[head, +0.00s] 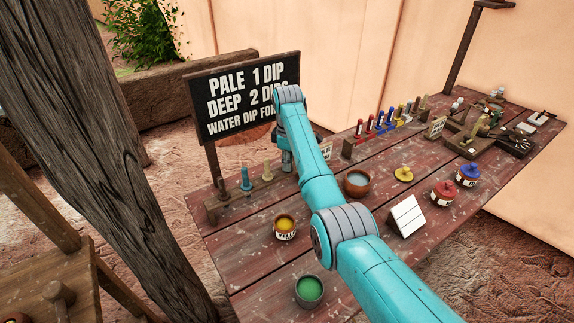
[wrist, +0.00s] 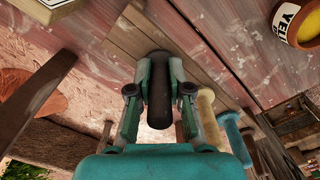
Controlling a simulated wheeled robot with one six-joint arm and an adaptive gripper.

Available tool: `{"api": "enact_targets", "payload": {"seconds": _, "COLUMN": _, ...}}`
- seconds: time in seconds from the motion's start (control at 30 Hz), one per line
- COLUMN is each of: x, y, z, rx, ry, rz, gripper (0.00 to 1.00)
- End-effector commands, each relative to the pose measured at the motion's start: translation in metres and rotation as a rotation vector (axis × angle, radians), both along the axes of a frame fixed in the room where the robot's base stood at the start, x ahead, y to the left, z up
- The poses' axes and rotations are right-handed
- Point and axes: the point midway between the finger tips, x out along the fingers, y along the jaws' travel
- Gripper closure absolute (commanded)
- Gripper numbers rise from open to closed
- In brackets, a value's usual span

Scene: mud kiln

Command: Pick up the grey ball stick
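The grey ball stick (wrist: 160,100) is a dark grey, round-ended stick in the middle of the wrist view. It stands between the two fingers of my gripper (wrist: 160,72), at the low wooden rack (wrist: 132,38). The fingers are drawn in against it from both sides, and the gripper looks shut on it. I cannot tell whether its foot is still in the rack. In the head view my gripper (head: 287,160) is at the right end of the rack (head: 212,209), and my arm hides the stick there.
A cream stick (head: 267,171), a blue stick (head: 246,179) and a brownish stick (head: 222,188) stand in the rack. The sign (head: 244,95) rises close behind my arm. A yellow pot (head: 285,228), a green pot (head: 309,291) and a brown bowl (head: 356,183) stand nearby on the table.

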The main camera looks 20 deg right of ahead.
Motion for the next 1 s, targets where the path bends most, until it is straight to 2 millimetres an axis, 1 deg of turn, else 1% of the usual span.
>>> {"api": "enact_targets", "payload": {"seconds": 0.23, "x": -0.001, "y": 0.000, "z": -0.002, "rx": 0.000, "ry": 0.003, "rz": 0.000, "gripper": 1.00}}
{"api": "enact_targets", "payload": {"seconds": 0.37, "x": -0.001, "y": 0.000, "z": 0.003, "rx": 0.000, "ry": 0.002, "rz": 0.000, "gripper": 1.00}}
{"api": "enact_targets", "payload": {"seconds": 0.47, "x": 0.000, "y": 0.000, "z": 0.016, "rx": 0.000, "ry": 0.000, "rz": 0.000, "gripper": 1.00}}
{"api": "enact_targets", "payload": {"seconds": 0.7, "x": 0.000, "y": 0.000, "z": 0.062, "rx": 0.000, "ry": -0.001, "rz": 0.000, "gripper": 1.00}}
{"api": "enact_targets", "payload": {"seconds": 0.8, "x": 0.000, "y": 0.000, "z": 0.078, "rx": 0.000, "ry": -0.001, "rz": 0.000, "gripper": 1.00}}
{"api": "enact_targets", "payload": {"seconds": 0.9, "x": 0.000, "y": 0.000, "z": 0.090, "rx": 0.000, "ry": 0.001, "rz": 0.000, "gripper": 1.00}}
{"api": "enact_targets", "payload": {"seconds": 1.0, "x": 0.000, "y": 0.000, "z": 0.096, "rx": 0.000, "ry": 0.001, "rz": 0.000, "gripper": 1.00}}
